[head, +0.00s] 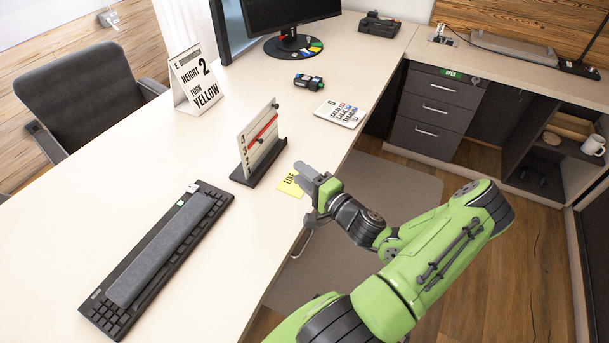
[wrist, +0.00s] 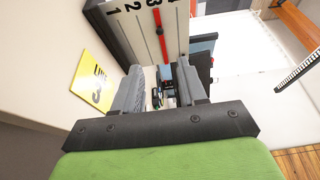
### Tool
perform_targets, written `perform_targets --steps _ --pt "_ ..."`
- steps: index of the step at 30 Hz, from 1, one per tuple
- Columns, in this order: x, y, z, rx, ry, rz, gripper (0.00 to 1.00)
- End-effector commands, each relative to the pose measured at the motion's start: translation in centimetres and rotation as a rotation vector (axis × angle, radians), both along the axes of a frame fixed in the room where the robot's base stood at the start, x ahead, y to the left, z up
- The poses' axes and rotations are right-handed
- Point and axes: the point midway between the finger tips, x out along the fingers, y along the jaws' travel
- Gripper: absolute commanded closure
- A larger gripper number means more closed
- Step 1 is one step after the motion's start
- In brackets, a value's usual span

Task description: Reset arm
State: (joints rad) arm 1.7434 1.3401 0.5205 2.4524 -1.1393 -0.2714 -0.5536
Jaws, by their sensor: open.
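My green arm reaches in from the bottom right in the head view. My gripper (head: 309,181) is over the desk's right edge, just right of an upright panel with a red strip (head: 260,140). In the wrist view my gripper (wrist: 166,80) has its two grey fingers apart with nothing held between them. The panel (wrist: 165,30) stands beyond the fingers there. A yellow note (head: 291,186) lies on the desk beside the gripper and is partly covered by it in the head view. The note also shows left of the fingers in the wrist view (wrist: 93,83).
The desk (head: 120,180) carries a black keyboard (head: 160,255), a sign card (head: 195,80), a small dark device (head: 308,82), a printed card (head: 340,113) and a monitor (head: 290,12). Drawers (head: 437,110) stand at the right. Floor is open right of the arm.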

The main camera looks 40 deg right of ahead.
Motion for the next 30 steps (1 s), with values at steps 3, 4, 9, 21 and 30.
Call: perform_targets --steps 3,4,9,21,30 --pt "-0.6 0.0 0.0 0.000 0.000 -0.001 0.58" --pt "-0.6 0.0 0.0 0.000 0.000 0.000 0.58" --pt "-0.5 0.0 0.0 0.000 0.000 0.000 0.58" --pt "0.2 1.8 0.5 -0.044 0.028 0.080 0.58" --pt "0.8 16.0 2.6 -0.460 0.355 0.763 0.58"
